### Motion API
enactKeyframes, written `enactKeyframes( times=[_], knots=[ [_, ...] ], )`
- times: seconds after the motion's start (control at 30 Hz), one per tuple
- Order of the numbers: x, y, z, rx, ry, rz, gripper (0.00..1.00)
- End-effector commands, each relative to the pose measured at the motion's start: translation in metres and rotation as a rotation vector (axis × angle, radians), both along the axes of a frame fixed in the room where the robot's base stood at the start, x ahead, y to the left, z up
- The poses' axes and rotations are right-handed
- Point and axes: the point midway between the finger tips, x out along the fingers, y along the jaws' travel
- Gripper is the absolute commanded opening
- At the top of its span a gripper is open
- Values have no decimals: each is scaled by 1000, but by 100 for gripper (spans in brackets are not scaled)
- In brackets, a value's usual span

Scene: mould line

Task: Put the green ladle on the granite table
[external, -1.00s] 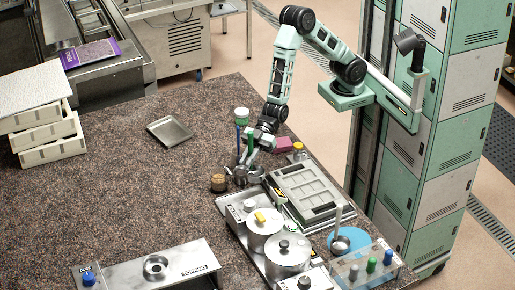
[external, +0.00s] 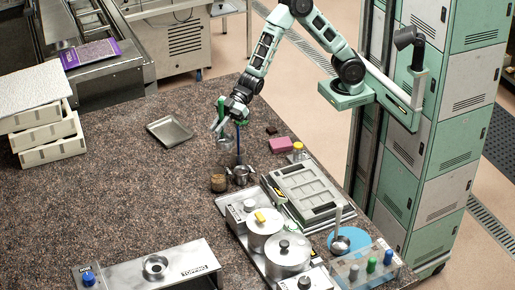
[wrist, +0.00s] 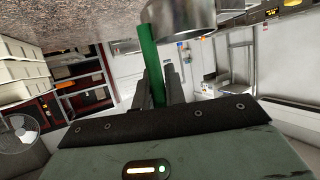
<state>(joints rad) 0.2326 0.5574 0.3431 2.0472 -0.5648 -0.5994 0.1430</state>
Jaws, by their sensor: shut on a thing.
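My gripper (external: 219,126) is shut on the green ladle (external: 221,104) and holds it above the granite table (external: 125,205). In the wrist view, the ladle's green handle (wrist: 151,60) runs between the two fingers, and a round metal bowl (wrist: 180,18) shows beyond them. In the external view, the ladle's metal bowl appears below the fingers, small and partly unclear. The steel pot (external: 240,175) stands on the table below and slightly right of my gripper, with a blue handle (external: 238,148) upright at it.
A brown jar (external: 218,183) stands beside the pot. A steel tray (external: 170,131) lies to the left. A pink block (external: 280,145), a grey mould tray (external: 305,190) and lidded pots (external: 288,256) are on the right. The table's middle left is clear.

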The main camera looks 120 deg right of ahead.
Motion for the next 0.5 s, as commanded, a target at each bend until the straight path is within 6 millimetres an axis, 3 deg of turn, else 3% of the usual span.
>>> enactKeyframes(
  times=[0.03, 0.27, 0.5],
  knots=[
    [5, -30, 3, -1, -2, -27, 0],
    [5, -151, 6, 0, -1, -106, 0],
    [-27, -272, 3, 1, 1, -180, 0]
  ],
)
